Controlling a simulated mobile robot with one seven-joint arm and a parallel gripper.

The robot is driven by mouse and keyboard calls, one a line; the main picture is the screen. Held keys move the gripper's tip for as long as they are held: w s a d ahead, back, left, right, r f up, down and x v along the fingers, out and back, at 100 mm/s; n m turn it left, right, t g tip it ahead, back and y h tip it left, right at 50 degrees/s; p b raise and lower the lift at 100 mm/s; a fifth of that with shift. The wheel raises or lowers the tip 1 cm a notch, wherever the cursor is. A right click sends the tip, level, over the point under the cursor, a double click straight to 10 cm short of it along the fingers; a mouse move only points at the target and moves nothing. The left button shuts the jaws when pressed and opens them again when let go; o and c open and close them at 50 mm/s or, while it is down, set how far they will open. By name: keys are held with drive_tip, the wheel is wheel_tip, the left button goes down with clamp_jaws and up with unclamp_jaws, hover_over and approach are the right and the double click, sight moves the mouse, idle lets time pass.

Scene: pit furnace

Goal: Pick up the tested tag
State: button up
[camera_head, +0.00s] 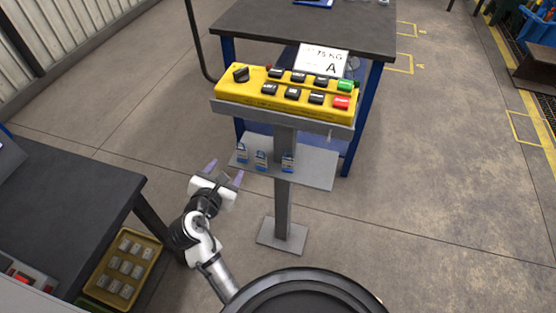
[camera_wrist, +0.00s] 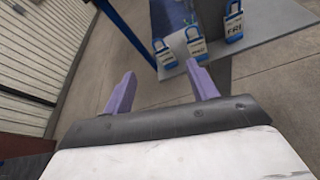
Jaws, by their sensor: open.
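Several blue-and-white padlock-shaped tags are on the grey shelf (camera_head: 317,168) of the post: a left one (camera_head: 242,152), a middle one (camera_head: 261,160) and a right one (camera_head: 288,164). In the wrist view the left tag (camera_wrist: 164,55), middle tag (camera_wrist: 197,46) and right tag (camera_wrist: 234,24) stand in a row; the right one seems to read FRI. I cannot tell which is the tested one. My gripper (camera_head: 225,171) is open and empty, left of the shelf and apart from the tags. Its purple fingers (camera_wrist: 162,76) point toward the shelf in the wrist view.
A yellow control box (camera_head: 285,90) with buttons sits on the post above the shelf, overhanging it. A dark workbench (camera_head: 310,25) stands behind. Another dark table (camera_head: 60,210) and a yellow tray (camera_head: 122,268) are at left.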

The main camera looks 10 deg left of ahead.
drive_tip(key=n+g+h, duration=0.1)
drive_tip(key=h, duration=0.1)
approach(261, 161)
drive_tip(key=x, duration=0.4)
drive_tip(key=shift+w+d+f+p, duration=0.1)
drive_tip(key=shift+w+d+p, duration=0.15)
drive_tip(key=shift+p, duration=0.15)
drive_tip(key=shift+p+x, duration=0.45)
drive_tip(key=shift+x, duration=2.45)
drive_tip(key=shift+a+f, duration=0.1)
drive_tip(key=shift+a, duration=0.1)
drive_tip(key=c, duration=1.1)
